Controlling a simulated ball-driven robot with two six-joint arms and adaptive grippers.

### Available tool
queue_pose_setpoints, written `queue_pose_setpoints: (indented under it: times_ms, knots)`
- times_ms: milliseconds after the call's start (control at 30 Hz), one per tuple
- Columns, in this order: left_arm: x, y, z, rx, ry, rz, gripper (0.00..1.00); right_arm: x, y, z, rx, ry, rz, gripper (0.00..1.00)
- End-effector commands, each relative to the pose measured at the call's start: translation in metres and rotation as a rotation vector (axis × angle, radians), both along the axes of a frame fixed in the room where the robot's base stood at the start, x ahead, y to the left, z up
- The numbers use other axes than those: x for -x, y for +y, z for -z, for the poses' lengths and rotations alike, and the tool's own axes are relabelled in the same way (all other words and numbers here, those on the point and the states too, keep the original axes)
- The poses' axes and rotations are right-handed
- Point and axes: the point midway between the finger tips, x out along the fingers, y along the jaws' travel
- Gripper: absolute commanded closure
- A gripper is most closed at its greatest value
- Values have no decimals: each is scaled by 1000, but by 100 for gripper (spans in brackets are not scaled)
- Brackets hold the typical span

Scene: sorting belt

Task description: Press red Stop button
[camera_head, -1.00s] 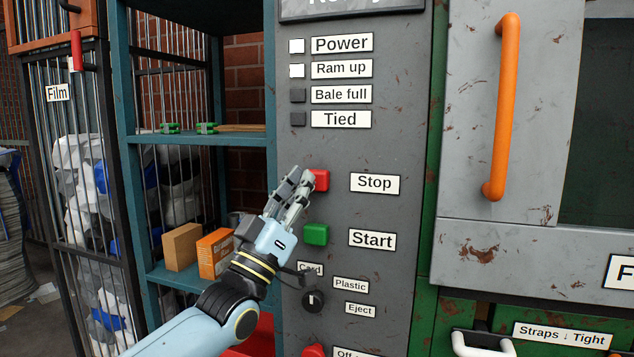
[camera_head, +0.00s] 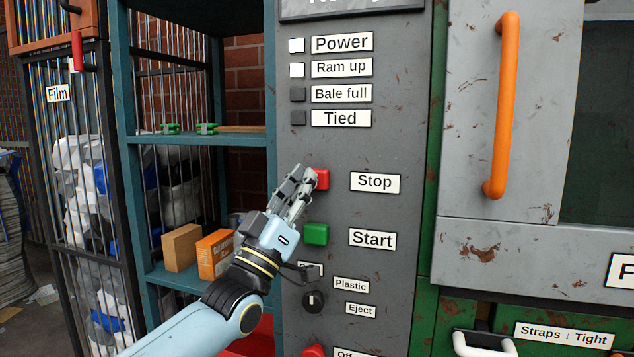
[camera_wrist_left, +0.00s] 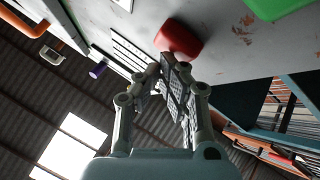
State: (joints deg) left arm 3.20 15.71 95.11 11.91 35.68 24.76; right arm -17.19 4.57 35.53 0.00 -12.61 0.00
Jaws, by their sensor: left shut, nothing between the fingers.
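The red Stop button (camera_head: 321,179) sits on the grey control panel (camera_head: 390,140), left of the Stop label (camera_head: 375,182). My left gripper (camera_head: 304,173) is shut and empty, with its fingertips at the left side of the button, partly covering it. In the left wrist view the red button (camera_wrist_left: 178,38) shows just beyond the fingertips (camera_wrist_left: 165,62). I cannot tell whether the tips touch the button. My right gripper is not in view.
The green Start button (camera_head: 316,233) is just below, close to my left gripper. Below it are a selector knob (camera_head: 313,301) and another red button (camera_head: 314,351). Left of the panel stands a teal shelf (camera_head: 205,139) with boxes. An orange handle (camera_head: 502,105) is at the right.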

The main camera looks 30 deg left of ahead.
Motion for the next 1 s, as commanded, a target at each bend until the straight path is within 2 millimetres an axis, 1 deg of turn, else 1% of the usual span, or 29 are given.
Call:
queue_pose_setpoints:
  times_ms: [333,700,1000]
  knots:
    - [0,0,0,0,1,0,100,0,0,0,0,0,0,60]
    - [19,-5,-1,1,0,1,100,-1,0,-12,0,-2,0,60]
    - [20,-5,0,0,0,0,100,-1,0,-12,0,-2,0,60]
